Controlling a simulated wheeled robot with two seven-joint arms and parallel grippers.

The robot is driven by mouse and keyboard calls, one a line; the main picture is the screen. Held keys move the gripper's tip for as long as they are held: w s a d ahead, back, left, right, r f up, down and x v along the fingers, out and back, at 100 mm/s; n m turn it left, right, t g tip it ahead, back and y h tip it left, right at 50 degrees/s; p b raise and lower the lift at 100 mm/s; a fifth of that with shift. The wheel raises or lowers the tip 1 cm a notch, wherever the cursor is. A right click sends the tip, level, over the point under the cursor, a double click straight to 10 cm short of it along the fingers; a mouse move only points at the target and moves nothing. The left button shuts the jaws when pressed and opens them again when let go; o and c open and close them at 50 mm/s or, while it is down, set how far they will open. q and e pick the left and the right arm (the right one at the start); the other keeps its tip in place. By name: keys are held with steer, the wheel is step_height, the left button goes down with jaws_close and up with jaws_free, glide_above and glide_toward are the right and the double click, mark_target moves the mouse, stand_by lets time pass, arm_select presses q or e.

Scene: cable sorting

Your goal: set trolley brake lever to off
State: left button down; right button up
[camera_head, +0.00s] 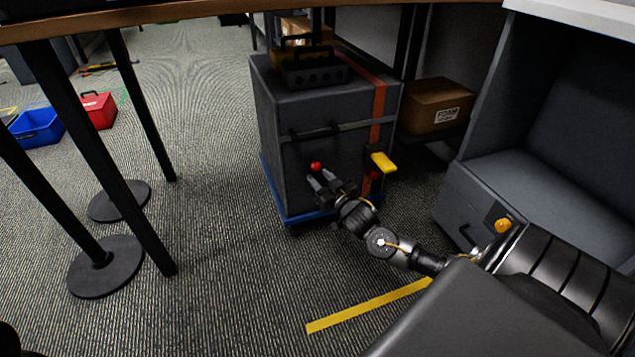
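The trolley (283,181) is a dark grey box on a blue base with an orange-red strap down its side. A red ball knob (315,166) shows on its front, and a yellow handle (383,162) sticks out further right with a red part beside it. I cannot tell for certain which of these is the brake lever, or its setting. My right gripper (321,181) is in front of the trolley, its two fingertips apart just below the red knob. I see nothing between the fingers; contact with the knob cannot be told. My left gripper is not in view.
A black tool carrier (312,73) sits on the trolley. A cardboard box (437,106) is on a shelf to the right, beside a grey cabinet (470,205). Table legs with round feet (105,268) stand at left. A blue bin (37,128) and red box (98,109) lie beyond.

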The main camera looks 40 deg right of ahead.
steer(key=shift+w+d, duration=0.1)
steer(key=shift+w, duration=0.8)
jaws_close()
